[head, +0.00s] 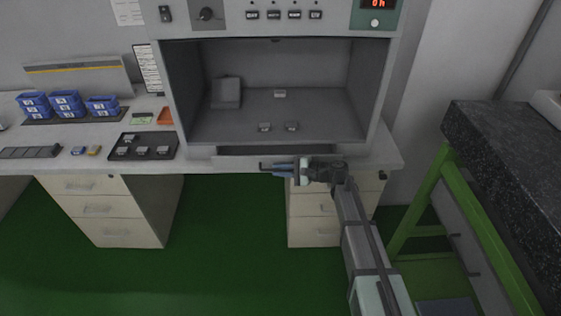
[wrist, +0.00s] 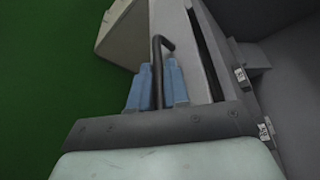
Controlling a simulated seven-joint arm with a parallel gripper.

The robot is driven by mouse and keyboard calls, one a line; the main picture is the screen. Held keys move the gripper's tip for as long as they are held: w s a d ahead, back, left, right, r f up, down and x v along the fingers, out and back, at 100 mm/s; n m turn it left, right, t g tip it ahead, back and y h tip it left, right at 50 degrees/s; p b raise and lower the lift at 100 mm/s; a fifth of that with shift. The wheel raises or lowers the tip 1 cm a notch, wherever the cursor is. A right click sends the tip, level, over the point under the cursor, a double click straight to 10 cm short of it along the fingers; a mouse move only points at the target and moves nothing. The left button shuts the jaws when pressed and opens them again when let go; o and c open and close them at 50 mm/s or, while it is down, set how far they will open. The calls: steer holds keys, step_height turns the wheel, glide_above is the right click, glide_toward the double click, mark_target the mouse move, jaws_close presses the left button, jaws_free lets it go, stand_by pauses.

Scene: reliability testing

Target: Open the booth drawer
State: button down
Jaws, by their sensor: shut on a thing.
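The booth (head: 281,90) is a grey open-fronted chamber on the bench. A narrow dark gap (head: 275,151) runs along its lower front; I cannot tell how far the drawer stands out. My gripper (head: 277,167) is just in front of that edge, reaching in from the right. In the wrist view its blue fingers (wrist: 160,72) are shut on a dark bent bar, the drawer handle (wrist: 163,43), which stands between them with its hooked end showing past the tips. The dark gap also shows in the wrist view (wrist: 207,47), right of the handle.
Small grey parts (head: 279,93) and a grey block (head: 226,93) lie inside the booth. Blue bins (head: 65,103) and a dark tray (head: 143,146) stand on the bench at left. Drawer cabinets (head: 97,208) are below. A black-topped green-legged table (head: 515,165) is at right.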

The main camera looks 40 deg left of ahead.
steer(key=s+d, duration=1.2)
steer(key=d, duration=0.1)
steer(key=shift+s, duration=0.35)
steer(key=c, duration=1.5)
jaws_free()
steer(key=shift+o, duration=0.2)
steer(key=v, duration=1.3)
steer(key=shift+d, duration=0.3)
steer(key=shift+w+r, duration=0.1)
steer(key=shift+w, duration=0.05)
